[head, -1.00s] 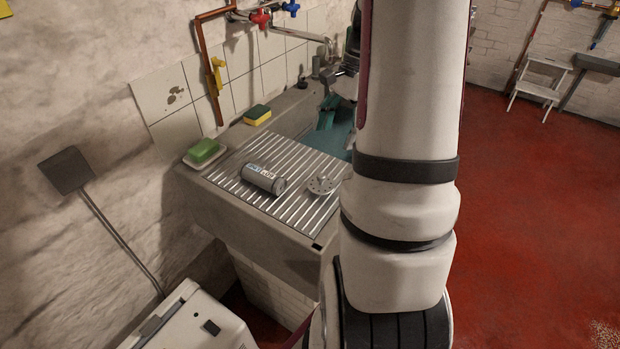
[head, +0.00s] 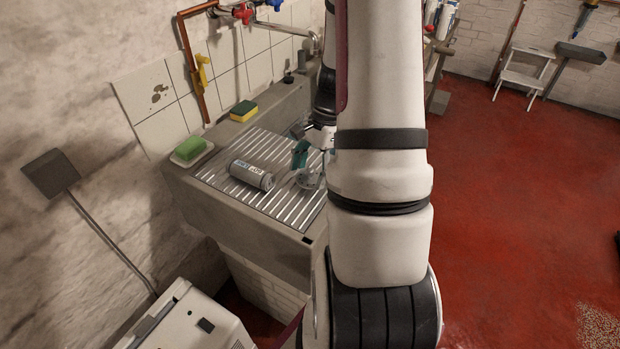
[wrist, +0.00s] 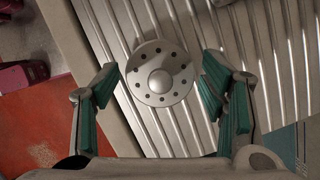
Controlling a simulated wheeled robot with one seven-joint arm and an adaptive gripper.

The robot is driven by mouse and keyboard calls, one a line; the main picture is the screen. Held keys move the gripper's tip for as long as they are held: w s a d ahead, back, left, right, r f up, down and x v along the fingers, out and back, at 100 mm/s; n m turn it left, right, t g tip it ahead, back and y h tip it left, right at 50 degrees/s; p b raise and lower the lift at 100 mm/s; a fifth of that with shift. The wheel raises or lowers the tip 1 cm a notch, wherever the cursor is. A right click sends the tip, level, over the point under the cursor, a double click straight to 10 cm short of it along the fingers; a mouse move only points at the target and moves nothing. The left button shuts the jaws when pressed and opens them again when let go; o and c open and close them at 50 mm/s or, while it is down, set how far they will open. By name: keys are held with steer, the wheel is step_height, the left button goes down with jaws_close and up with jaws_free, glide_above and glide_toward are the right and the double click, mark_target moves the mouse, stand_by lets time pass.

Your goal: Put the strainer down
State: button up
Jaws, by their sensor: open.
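The strainer (wrist: 160,73), a round metal disc with small holes and a central knob, lies flat on the ribbed metal drainboard (wrist: 210,30). In the head view the strainer (head: 307,180) is at the right part of the drainboard, partly hidden by my gripper and arm. My gripper (wrist: 158,90) is open, with green-padded fingers on the left and right of the strainer and nothing held. In the head view one green finger of my gripper (head: 300,153) shows just above the drainboard, close to the strainer.
A grey labelled can (head: 250,175) lies on its side on the drainboard, left of the strainer. A green soap on a dish (head: 190,150) and a yellow-green sponge (head: 243,111) sit along the wall side. The sink's front edge is near the strainer.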

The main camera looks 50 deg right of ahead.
steer(key=shift+f, duration=0.2)
steer(key=c, duration=1.1)
steer(key=shift+c, duration=0.5)
steer(key=shift+s+a+f, duration=0.1)
steer(key=shift+s+a, duration=0.05)
steer(key=shift+c, duration=0.6)
